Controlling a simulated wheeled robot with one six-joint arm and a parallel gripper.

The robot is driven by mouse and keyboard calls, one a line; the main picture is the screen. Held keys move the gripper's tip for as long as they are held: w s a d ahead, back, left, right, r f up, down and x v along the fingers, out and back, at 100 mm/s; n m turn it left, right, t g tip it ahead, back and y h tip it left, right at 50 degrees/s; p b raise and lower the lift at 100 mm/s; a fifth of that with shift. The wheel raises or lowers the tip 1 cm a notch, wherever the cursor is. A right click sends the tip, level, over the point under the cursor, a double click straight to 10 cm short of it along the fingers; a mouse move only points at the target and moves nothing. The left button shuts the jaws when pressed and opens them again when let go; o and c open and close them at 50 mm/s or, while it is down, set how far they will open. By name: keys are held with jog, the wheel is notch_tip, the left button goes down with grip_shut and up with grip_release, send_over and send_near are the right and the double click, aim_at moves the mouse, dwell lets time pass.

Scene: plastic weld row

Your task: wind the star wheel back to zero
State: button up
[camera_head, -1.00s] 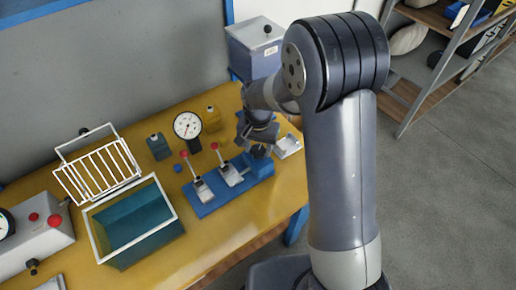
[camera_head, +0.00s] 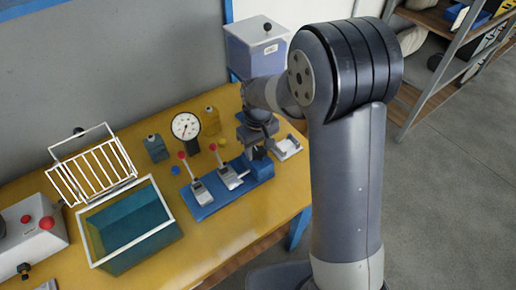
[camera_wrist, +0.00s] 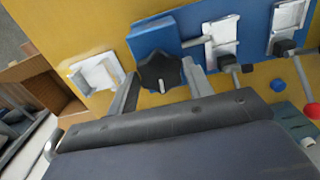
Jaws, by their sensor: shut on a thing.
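The star wheel (camera_wrist: 163,72) is a black lobed knob with a pale pointer line. It sits on a blue block (camera_wrist: 150,36) at the end of a blue base plate. In the wrist view my gripper (camera_wrist: 163,86) has one finger on each side of the wheel and is shut on it. In the head view my gripper (camera_head: 257,152) is at the right end of the blue base plate (camera_head: 217,201), and my wrist hides most of the wheel. A round white dial gauge (camera_head: 185,126) stands behind the plate; its reading is too small to tell.
Two red-knobbed levers (camera_head: 197,186) stand on the plate left of my gripper. A teal basin (camera_head: 130,225), a white wire rack (camera_head: 92,172) and a red-buttoned box (camera_head: 32,228) lie farther left. A small white tray (camera_head: 287,147) sits close on the right.

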aim_at(258, 152)
jog(key=shift+n, duration=0.6)
jog(key=o, duration=1)
jog(key=shift+c, duration=0.2)
notch_tip(258, 152, up, 11)
jog(key=shift+b, duration=0.35)
jog(key=shift+f, duration=0.2)
notch_tip(258, 152, down, 11)
jog(key=shift+r+p, duration=0.15)
jog(key=shift+p, duration=0.15)
